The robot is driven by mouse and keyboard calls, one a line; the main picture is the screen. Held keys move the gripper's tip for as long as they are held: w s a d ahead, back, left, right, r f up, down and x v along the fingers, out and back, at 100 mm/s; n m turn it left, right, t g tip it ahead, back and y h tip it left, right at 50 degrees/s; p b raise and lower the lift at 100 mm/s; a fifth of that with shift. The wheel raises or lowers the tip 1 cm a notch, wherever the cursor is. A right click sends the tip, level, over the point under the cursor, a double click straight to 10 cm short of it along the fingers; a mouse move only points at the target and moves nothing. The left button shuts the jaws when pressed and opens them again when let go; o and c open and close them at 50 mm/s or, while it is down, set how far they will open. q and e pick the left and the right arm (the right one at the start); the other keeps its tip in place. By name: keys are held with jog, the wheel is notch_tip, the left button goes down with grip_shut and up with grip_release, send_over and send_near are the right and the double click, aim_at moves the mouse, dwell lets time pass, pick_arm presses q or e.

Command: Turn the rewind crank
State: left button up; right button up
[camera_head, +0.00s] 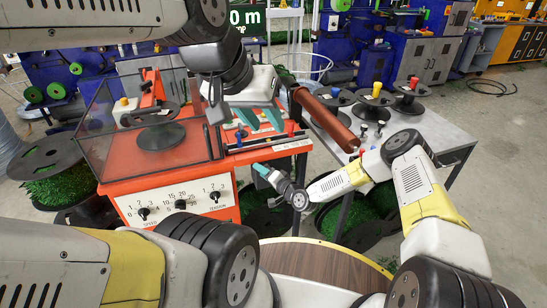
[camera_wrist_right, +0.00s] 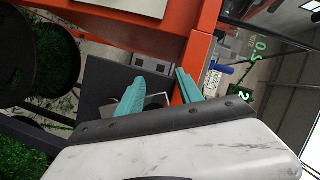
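An orange machine (camera_head: 170,207) with dials and a clear-walled box stands left of centre in the head view. I cannot tell for sure which part is the rewind crank. A small lever with a red tip (camera_head: 290,129) and a blue knob (camera_head: 240,133) show on its right top. My left gripper (camera_head: 260,121) points down over this part, its teal fingers apart. My right gripper (camera_head: 259,169) is low beside the machine's right front. In the right wrist view its teal fingers (camera_wrist_right: 166,86) are apart beside an orange frame (camera_wrist_right: 203,55), with nothing clearly held.
A copper-coloured roller (camera_head: 325,120) juts out right of the machine. A grey table (camera_head: 440,137) with several black spools stands at the right. A black spool (camera_head: 160,135) sits inside the clear box. A round wooden top (camera_head: 315,270) is close in front. Floor is free at far right.

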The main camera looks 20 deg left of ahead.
jog(key=v, duration=0.8)
dwell(0.5)
